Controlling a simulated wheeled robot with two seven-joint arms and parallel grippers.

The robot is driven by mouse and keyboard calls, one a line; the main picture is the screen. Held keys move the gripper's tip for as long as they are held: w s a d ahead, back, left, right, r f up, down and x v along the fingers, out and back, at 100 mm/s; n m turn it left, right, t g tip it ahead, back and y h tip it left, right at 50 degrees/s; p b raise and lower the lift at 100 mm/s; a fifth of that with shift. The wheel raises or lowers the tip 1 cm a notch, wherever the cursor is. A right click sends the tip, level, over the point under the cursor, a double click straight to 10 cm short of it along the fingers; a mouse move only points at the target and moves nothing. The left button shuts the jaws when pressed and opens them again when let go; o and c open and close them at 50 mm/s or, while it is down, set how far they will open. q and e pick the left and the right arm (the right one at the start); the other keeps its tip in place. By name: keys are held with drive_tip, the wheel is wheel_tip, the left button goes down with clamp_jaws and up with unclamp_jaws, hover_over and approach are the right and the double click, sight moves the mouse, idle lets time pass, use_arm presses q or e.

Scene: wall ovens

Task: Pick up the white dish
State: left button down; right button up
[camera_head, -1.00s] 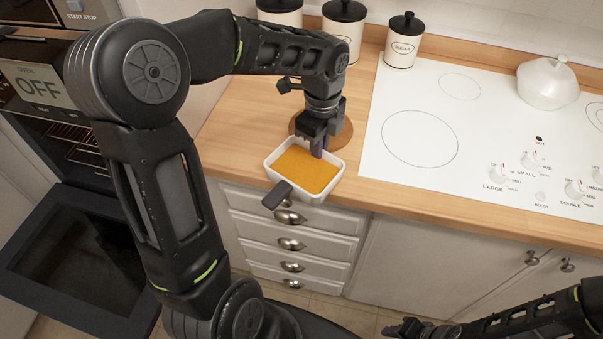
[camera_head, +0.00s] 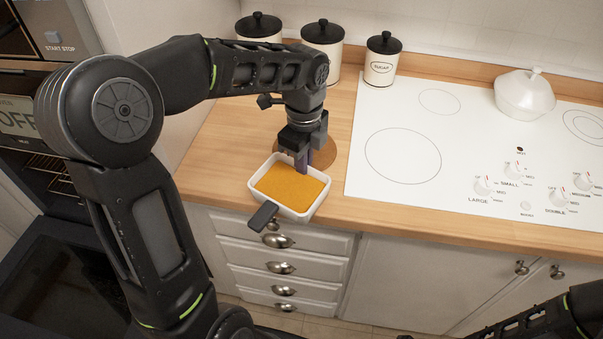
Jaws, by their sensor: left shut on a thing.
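The white dish (camera_head: 309,209) is rectangular and filled with something orange-yellow. It is at the front edge of the wooden counter, left of the cooktop. A dark flat handle-like piece (camera_head: 263,216) shows at its front left corner. My left gripper (camera_head: 302,168) points down and is shut on the dish's far rim; its fingertips are partly hidden. I cannot tell whether the dish rests on the counter or is slightly raised. My right arm shows at the bottom right corner, with its gripper outside the picture.
A round wooden board (camera_head: 325,157) lies behind the dish. Three lidded canisters, one marked sugar (camera_head: 381,66), stand at the back. A white lidded pot (camera_head: 525,96) stands on the cooktop (camera_head: 470,150). The oven door (camera_head: 55,275) hangs open at the lower left. Counter left of the dish is clear.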

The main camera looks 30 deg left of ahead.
use_arm(q)
wheel_tip(320, 180, up, 8)
idle(0.8)
